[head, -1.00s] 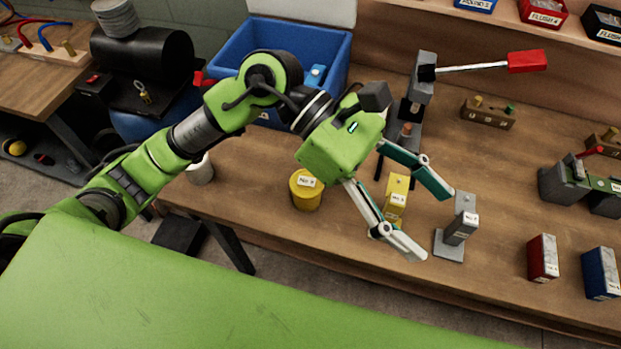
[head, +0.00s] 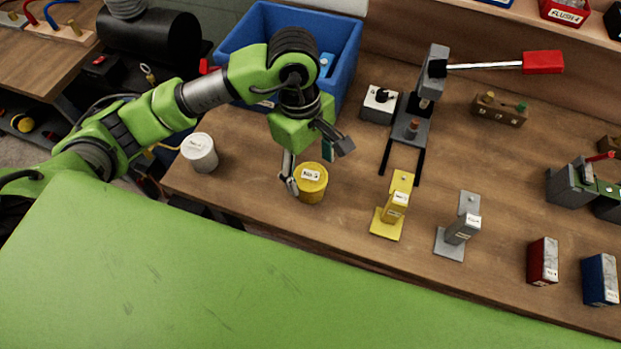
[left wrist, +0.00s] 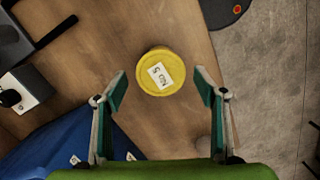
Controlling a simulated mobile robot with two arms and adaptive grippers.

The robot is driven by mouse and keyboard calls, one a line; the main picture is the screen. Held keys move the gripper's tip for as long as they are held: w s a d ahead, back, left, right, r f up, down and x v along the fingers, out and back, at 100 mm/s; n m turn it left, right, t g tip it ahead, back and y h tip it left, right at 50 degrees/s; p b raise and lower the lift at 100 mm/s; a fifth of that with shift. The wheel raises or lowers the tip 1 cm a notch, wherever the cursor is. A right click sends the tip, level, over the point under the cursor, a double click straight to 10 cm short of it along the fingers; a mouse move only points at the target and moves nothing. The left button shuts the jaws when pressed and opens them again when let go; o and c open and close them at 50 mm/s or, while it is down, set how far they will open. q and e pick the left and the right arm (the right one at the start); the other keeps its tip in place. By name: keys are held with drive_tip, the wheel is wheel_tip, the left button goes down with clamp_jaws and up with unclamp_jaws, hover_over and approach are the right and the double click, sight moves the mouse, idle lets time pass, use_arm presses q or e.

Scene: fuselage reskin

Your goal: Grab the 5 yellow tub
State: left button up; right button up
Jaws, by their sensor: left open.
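The yellow tub (head: 312,184) is a round tub with a white label on its lid, standing on the wooden workbench. In the left wrist view the tub (left wrist: 160,72) sits upright between and just beyond my fingertips, with its label reading "No 5". My left gripper (head: 316,165) is directly over the tub in the head view, pointing down. In the left wrist view my left gripper (left wrist: 160,82) is open, with a finger on each side and a gap to the tub. My right gripper is not in view.
A white tub (head: 199,152) stands left on the bench. A blue bin (head: 340,85) is behind my gripper. A yellow stand (head: 388,224), a grey stand (head: 450,245) and a lever press (head: 430,85) stand to the right. The bench's front edge is close to the tub.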

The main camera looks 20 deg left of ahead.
sight(309, 176)
use_arm(q)
drive_tip(key=shift+f, duration=0.35)
drive_tip(key=shift+s+f+p, duration=0.1)
drive_tip(key=shift+f+p, duration=0.45)
wheel_tip(309, 176, down, 4)
drive_tip(key=shift+r+p, duration=0.25)
drive_tip(key=shift+p, duration=0.55)
drive_tip(key=shift+f, duration=0.4)
drive_tip(key=shift+c, duration=0.5)
drive_tip(key=c, duration=1.2)
